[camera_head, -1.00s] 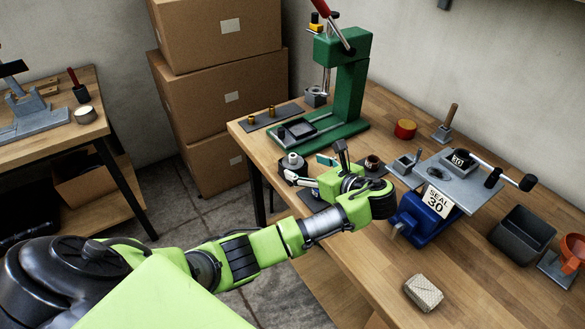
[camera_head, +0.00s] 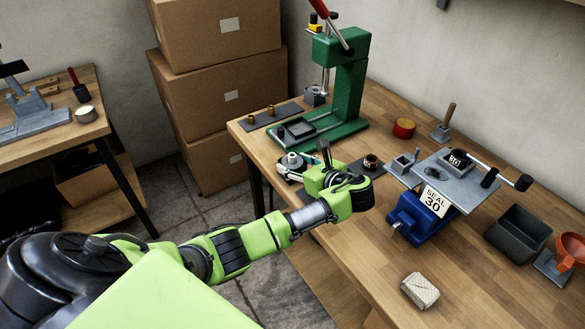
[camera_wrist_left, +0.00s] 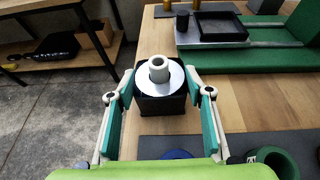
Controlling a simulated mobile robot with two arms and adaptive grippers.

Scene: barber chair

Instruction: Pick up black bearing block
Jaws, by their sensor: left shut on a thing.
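The black bearing block (camera_wrist_left: 160,104) is a dark square block with a silver disc and a pale hollow collar on top. In the left wrist view it sits between the two teal-padded fingers of my left gripper (camera_wrist_left: 161,88), which is shut on it. In the head view the block's light round top (camera_head: 292,160) shows near the front left edge of the bench, with my left gripper (camera_head: 296,168) at it. The block looks upright; I cannot tell whether it touches the bench. My right gripper is not in view.
A green press (camera_head: 342,85) with a black tray (camera_head: 298,129) stands behind the block. To the right are a blue fixture (camera_head: 420,220) labelled SEAL 30, a dark bin (camera_head: 519,234) and a patterned block (camera_head: 421,291). The front right of the wooden bench (camera_head: 470,285) has free room.

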